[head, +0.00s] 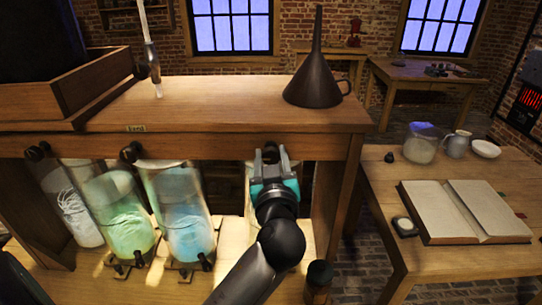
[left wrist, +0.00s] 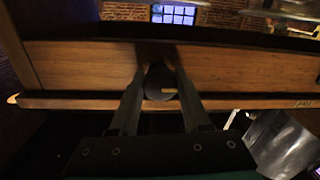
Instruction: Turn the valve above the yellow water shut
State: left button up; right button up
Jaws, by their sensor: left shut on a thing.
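A dark round valve knob (left wrist: 160,84) on the front board of the wooden shelf sits between the fingers of my left gripper (head: 270,158). The gripper is shut on this knob, and its fingers reach either side of it in the left wrist view (left wrist: 158,88). A pale, yellowish jar (head: 248,190) shows only as a strip behind my gripper and arm; I cannot clearly make out its water. My right gripper is not in view.
A dark funnel (head: 315,85) stands on the shelf top (head: 220,100) above my gripper. A dark bottle (head: 318,278) stands close right of my arm. The side table (head: 390,180) at right holds an open book (head: 465,210), a glass jar (head: 421,143) and a mug.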

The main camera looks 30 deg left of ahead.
pick_arm(q)
grip_shut()
jog(key=shift+m, duration=0.3)
jog(key=m, duration=0.3)
jog(key=m+p, duration=0.1)
jog(key=m, duration=0.4)
jog(key=shift+t, duration=0.3)
jog(key=m+p, duration=0.2)
jog(key=m, duration=0.3)
jog(key=shift+r+t, duration=0.1)
jog(key=shift+t, duration=0.2)
jog(key=m+p, duration=0.1)
jog(key=m, duration=0.4)
jog(key=shift+h+p, duration=0.3)
jog(key=shift+p, duration=0.1)
jog(key=shift+m, duration=0.3)
